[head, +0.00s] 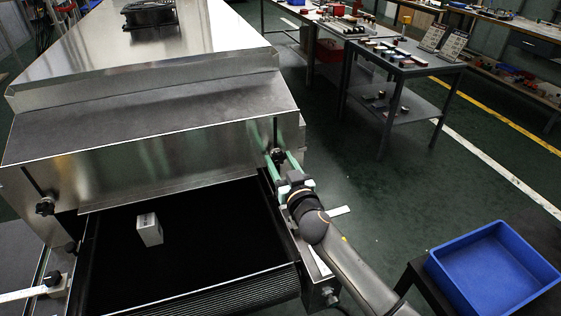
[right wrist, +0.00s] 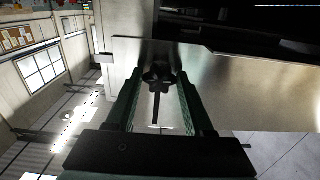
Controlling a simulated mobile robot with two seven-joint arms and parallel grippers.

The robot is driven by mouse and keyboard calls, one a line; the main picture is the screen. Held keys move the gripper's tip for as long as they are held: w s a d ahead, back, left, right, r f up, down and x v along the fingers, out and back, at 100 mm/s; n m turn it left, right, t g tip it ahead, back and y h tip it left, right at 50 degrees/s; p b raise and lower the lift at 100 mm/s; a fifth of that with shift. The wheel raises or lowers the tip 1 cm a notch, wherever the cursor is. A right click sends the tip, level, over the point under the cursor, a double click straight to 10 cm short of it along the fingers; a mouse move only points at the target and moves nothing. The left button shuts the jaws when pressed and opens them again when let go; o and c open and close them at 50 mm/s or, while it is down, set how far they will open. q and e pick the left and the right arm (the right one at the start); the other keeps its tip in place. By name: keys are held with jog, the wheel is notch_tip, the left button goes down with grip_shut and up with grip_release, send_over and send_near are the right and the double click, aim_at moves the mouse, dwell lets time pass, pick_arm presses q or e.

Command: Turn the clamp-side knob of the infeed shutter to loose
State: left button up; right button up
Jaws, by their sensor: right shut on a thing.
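The infeed shutter (head: 165,165) is a shiny metal panel above the dark belt, with a slot and a dark knob at each end. The right-hand knob (head: 277,154) is a small dark lobed knob; it also shows in the right wrist view (right wrist: 159,79). My right gripper (head: 284,160), with green fingers, is shut on this knob, one finger on each side; the fingers also show in the right wrist view (right wrist: 160,88). The left-hand knob (head: 45,206) is untouched. I cannot tell from the pictures which knob is clamp-side. My left gripper is not in view.
A small white box (head: 149,229) stands on the black belt (head: 200,225). A pale bar on a bracket (head: 55,283) is at the left edge of the belt. A blue crate (head: 490,268) is at lower right. A grey table (head: 395,68) with small items stands behind.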

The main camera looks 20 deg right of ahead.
grip_shut()
jog(key=n, duration=0.5)
jog(key=shift+n, duration=0.3)
jog(key=n+p, duration=0.1)
jog(key=n, duration=0.5)
jog(key=n+p, duration=0.1)
jog(key=n, duration=0.5)
jog(key=shift+n, duration=0.3)
jog(key=n+p, duration=0.1)
jog(key=n, duration=0.5)
jog(key=shift+n, duration=0.3)
